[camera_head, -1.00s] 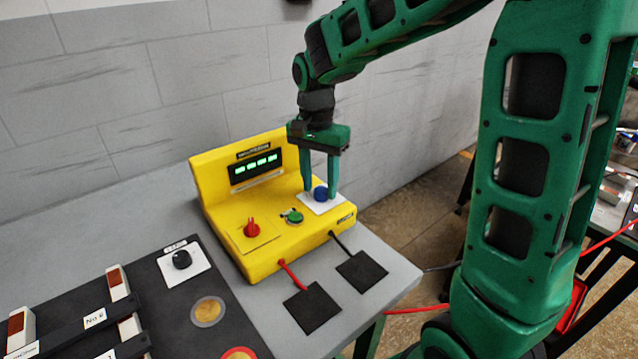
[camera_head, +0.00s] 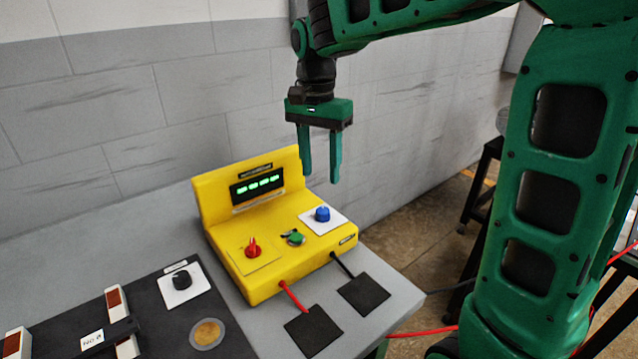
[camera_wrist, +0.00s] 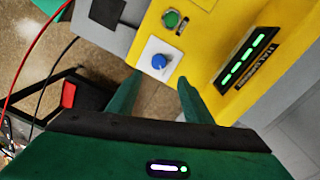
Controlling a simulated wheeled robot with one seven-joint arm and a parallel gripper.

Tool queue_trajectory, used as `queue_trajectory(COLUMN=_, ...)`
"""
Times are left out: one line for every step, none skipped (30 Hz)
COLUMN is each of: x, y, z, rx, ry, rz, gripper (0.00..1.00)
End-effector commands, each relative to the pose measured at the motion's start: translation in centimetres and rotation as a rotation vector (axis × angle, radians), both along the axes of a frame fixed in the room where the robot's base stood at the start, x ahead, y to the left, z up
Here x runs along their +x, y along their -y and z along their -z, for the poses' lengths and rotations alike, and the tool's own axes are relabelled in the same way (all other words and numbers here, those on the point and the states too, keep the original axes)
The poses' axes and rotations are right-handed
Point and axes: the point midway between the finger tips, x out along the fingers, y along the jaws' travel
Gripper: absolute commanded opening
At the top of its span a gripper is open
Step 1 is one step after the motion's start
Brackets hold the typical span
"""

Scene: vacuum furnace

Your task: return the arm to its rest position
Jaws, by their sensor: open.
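My gripper (camera_head: 320,176) is open and empty in the head view, pointing down above the right side of the yellow control box (camera_head: 226,216). The blue knob (camera_head: 322,214) on its white plate is below the fingertips and apart from them. In the wrist view the two fingers (camera_wrist: 158,88) are spread, with the blue knob (camera_wrist: 159,61) showing beyond them. My green arm (camera_head: 420,22) reaches in from the upper right.
The box also has a red knob (camera_head: 252,248), a green button (camera_head: 296,238) and a lit display (camera_head: 258,186). A black panel with a black knob (camera_head: 181,280) lies at the left. A grey wall (camera_head: 120,110) stands behind the table.

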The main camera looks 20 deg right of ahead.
Motion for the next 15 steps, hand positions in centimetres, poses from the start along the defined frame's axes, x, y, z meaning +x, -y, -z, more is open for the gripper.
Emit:
queue_trajectory(x=0.08, y=-0.03, z=-0.46, rx=0.0, ry=0.002, rz=0.0, gripper=0.46)
queue_trajectory(x=0.07, y=-0.04, z=-0.64, rx=0.0, ry=0.002, rz=0.0, gripper=0.46)
queue_trajectory(x=0.06, y=-0.04, z=-0.82, rx=0.0, ry=0.001, rz=-0.001, gripper=0.46)
queue_trajectory(x=0.05, y=-0.05, z=-0.91, rx=0.001, ry=0.001, rz=-0.001, gripper=0.46)
queue_trajectory(x=0.04, y=-0.04, z=-0.97, rx=0.001, ry=0.001, rz=-0.001, gripper=0.46)
queue_trajectory(x=0.03, y=-0.05, z=-1.02, rx=0.0, ry=0.0, rz=-0.001, gripper=0.46)
queue_trajectory(x=0.03, y=-0.05, z=-1.03, rx=0.0, ry=0.0, rz=-0.001, gripper=0.46)
queue_trajectory(x=0.03, y=-0.05, z=-1.03, rx=0.0, ry=0.0, rz=-0.001, gripper=0.46)
queue_trajectory(x=0.04, y=-0.04, z=-1.02, rx=0.0, ry=0.0, rz=-0.001, gripper=0.46)
queue_trajectory(x=0.04, y=-0.04, z=-1.02, rx=0.0, ry=0.0, rz=-0.001, gripper=0.46)
queue_trajectory(x=0.04, y=-0.04, z=-1.01, rx=0.0, ry=0.0, rz=-0.001, gripper=0.46)
queue_trajectory(x=0.04, y=-0.04, z=-1.01, rx=0.0, ry=0.0, rz=-0.001, gripper=0.46)
queue_trajectory(x=0.04, y=-0.04, z=-1.01, rx=0.0, ry=0.0, rz=0.0, gripper=0.46)
queue_trajectory(x=0.04, y=-0.04, z=-1.0, rx=0.0, ry=0.0, rz=0.0, gripper=0.46)
queue_trajectory(x=0.04, y=-0.04, z=-1.0, rx=0.0, ry=0.0, rz=0.0, gripper=0.46)
